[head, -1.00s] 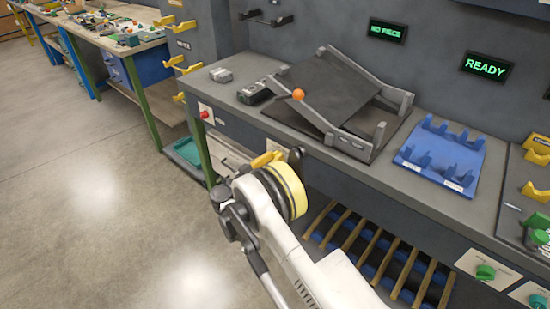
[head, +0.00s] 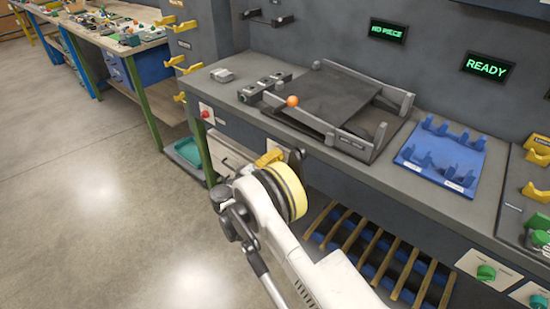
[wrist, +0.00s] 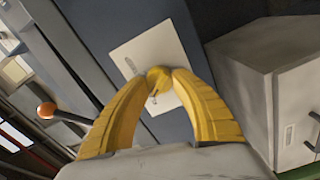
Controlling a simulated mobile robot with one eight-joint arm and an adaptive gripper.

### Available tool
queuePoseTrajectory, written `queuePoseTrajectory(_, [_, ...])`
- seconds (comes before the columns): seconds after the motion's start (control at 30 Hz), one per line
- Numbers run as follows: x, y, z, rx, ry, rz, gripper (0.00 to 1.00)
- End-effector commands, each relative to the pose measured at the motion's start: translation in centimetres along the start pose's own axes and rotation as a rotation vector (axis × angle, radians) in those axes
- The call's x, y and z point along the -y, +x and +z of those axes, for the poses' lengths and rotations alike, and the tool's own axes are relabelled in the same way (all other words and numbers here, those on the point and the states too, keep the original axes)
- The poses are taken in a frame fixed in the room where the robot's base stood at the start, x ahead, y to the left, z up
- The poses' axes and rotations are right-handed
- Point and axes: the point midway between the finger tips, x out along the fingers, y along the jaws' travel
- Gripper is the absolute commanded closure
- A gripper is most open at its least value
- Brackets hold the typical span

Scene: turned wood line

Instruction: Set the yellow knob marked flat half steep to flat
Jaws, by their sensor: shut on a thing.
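The yellow knob (wrist: 158,78) sits on a white plate (wrist: 140,48) on the dark bench front in the wrist view. My gripper (wrist: 162,76) has its two yellow fingers closed on the knob from both sides. Small marks show on the plate, but I cannot read them or tell the knob's setting. In the head view my gripper (head: 268,158) is at the bench front, below the tilting ramp (head: 338,97), and the knob is hidden. The ramp lies on the bench at a low slope.
An orange ball (head: 292,101) is at the ramp's left side; in the wrist view it tops a dark rod (wrist: 46,110). A blue rack (head: 440,155) stands right of the ramp. A red button (head: 205,114) is left of my gripper. Displays read NO PIECE and READY.

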Motion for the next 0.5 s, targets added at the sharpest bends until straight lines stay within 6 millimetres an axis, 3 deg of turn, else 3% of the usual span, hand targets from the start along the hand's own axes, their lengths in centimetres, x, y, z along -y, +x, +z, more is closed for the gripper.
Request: queuePoseTrajectory(0.5, [0.01, 0.08, 0.02, 0.001, -0.183, 0.001, 1.0])
